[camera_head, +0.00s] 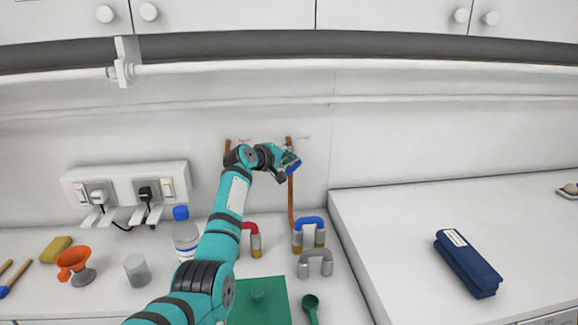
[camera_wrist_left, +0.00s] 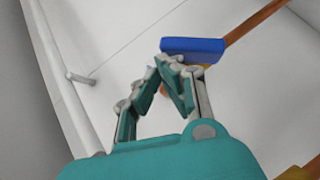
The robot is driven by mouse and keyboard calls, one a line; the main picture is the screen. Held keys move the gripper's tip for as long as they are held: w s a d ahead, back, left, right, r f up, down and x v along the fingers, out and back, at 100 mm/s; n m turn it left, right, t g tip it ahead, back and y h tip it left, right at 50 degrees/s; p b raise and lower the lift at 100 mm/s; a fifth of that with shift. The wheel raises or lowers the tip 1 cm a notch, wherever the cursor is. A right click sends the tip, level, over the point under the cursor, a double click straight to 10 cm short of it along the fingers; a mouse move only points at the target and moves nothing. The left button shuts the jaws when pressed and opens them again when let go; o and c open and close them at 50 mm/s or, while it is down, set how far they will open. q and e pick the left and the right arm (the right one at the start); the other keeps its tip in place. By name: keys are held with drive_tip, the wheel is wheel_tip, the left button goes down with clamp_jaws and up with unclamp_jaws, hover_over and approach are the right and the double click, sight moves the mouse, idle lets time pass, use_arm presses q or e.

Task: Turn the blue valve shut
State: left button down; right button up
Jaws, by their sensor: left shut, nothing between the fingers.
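The blue valve handle (camera_head: 294,168) is on the right copper pipe (camera_head: 291,205) at the back wall. In the left wrist view it is a flat blue block (camera_wrist_left: 193,47) beside the slanting copper pipe (camera_wrist_left: 255,24). My left gripper (camera_head: 284,168) is at the handle, partly covering it in the head view. In the left wrist view its fingertips (camera_wrist_left: 166,60) are together and empty, close under the handle's left part. I cannot tell whether they touch it. My right gripper is not in view.
A left copper pipe (camera_head: 227,150) is partly behind my arm. A blue case (camera_head: 468,266) lies on the raised right counter, otherwise mostly clear.

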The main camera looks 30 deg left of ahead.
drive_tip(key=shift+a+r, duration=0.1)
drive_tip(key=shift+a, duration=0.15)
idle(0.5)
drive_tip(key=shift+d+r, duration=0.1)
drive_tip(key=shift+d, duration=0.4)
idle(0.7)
